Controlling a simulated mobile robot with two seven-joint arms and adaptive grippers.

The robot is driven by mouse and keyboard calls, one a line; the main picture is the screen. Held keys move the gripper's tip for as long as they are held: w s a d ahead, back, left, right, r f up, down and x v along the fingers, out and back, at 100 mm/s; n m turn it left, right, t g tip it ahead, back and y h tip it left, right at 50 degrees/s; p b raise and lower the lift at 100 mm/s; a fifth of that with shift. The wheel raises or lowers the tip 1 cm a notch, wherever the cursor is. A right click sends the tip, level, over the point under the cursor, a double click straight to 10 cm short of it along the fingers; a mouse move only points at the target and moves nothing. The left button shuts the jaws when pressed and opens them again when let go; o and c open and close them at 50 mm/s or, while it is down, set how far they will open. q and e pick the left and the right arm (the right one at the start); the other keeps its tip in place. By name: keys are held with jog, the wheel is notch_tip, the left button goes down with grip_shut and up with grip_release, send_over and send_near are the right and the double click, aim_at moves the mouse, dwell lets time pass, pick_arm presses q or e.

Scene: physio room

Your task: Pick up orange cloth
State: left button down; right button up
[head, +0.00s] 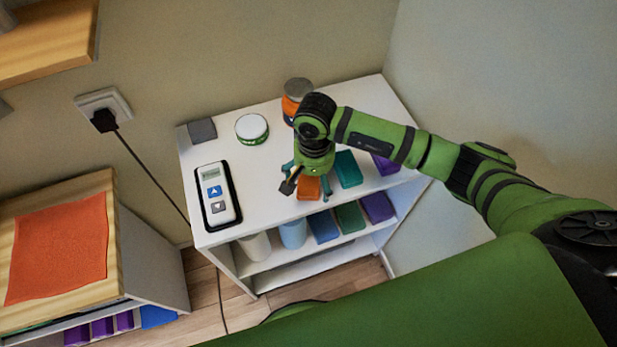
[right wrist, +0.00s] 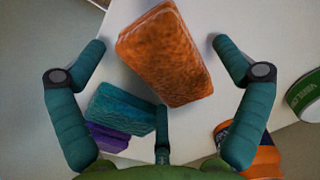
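A small orange block like a folded cloth (head: 309,188) lies on the white shelf top near its front edge. It shows large and fuzzy in the right wrist view (right wrist: 165,55), tilted in the picture. My right gripper (head: 308,191) is over it, pointing down. In the right wrist view, its teal fingers (right wrist: 160,50) are spread apart, with the orange block between and beyond them; I see no finger closed on it. A larger flat orange sheet (head: 58,250) lies on the wooden cabinet at left. My left gripper is not in view.
Beside the orange block lie a teal block (head: 347,169) and a purple block (head: 384,164). An orange jar (head: 290,110), a white-lidded tin (head: 251,128) and a remote-like device (head: 217,195) are also on the shelf top (head: 265,205). Folded items and cups fill the lower shelf.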

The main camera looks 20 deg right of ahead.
aim_at(315, 179)
jog(key=c, duration=0.7)
jog(key=shift+c, duration=1.4)
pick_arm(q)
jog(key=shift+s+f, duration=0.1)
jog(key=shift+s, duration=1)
